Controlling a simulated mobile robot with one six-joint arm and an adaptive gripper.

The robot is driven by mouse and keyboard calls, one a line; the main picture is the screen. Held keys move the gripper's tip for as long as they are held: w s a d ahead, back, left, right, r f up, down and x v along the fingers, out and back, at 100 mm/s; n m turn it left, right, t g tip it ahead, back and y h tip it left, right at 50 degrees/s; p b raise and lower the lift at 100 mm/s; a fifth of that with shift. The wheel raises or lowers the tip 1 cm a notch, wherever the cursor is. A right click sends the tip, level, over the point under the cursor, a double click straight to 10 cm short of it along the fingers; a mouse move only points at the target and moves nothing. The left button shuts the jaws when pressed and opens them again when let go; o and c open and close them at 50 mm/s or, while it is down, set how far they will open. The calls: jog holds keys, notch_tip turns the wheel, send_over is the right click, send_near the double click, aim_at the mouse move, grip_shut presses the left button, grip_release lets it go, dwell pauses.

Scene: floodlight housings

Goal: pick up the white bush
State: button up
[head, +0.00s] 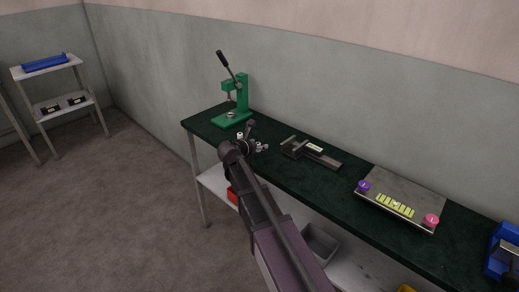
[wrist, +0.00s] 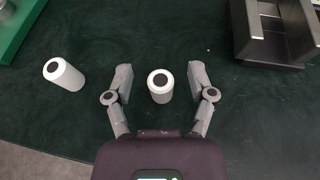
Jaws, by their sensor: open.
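A white bush (wrist: 160,88), a short cylinder with a dark hole in its top, stands upright between the two fingers of my gripper (wrist: 160,74) in the wrist view. The fingers are spread, with a visible gap on each side of it. A second white bush (wrist: 64,75) stands to the left, outside the fingers. In the head view my gripper (head: 252,142) is over the green bench top, close in front of the green press. Small white shapes show beside it there, partly hidden by the fingers.
The green lever press (head: 241,95) stands behind and left on the bench (head: 330,190). A dark metal fixture (head: 322,157) is to the right; it also shows in the wrist view (wrist: 270,48). Farther right lies a grey plate (head: 408,192) with yellow pieces and purple and pink knobs.

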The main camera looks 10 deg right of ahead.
dwell(0.4)
jog(key=c, duration=0.9)
jog(key=shift+c, duration=0.2)
jog(key=shift+r, duration=0.15)
notch_tip(320, 180, up, 3)
jog(key=p, duration=0.3)
jog(key=shift+f, duration=0.2)
jog(key=s+d+r+p, duration=0.1)
jog(key=s+r+p, duration=0.1)
jog(key=s, duration=1.4)
jog(key=shift+d, duration=0.25)
jog(key=shift+r, duration=0.15)
notch_tip(320, 180, up, 15)
jog(key=p, duration=1.5)
jog(key=shift+f, duration=0.2)
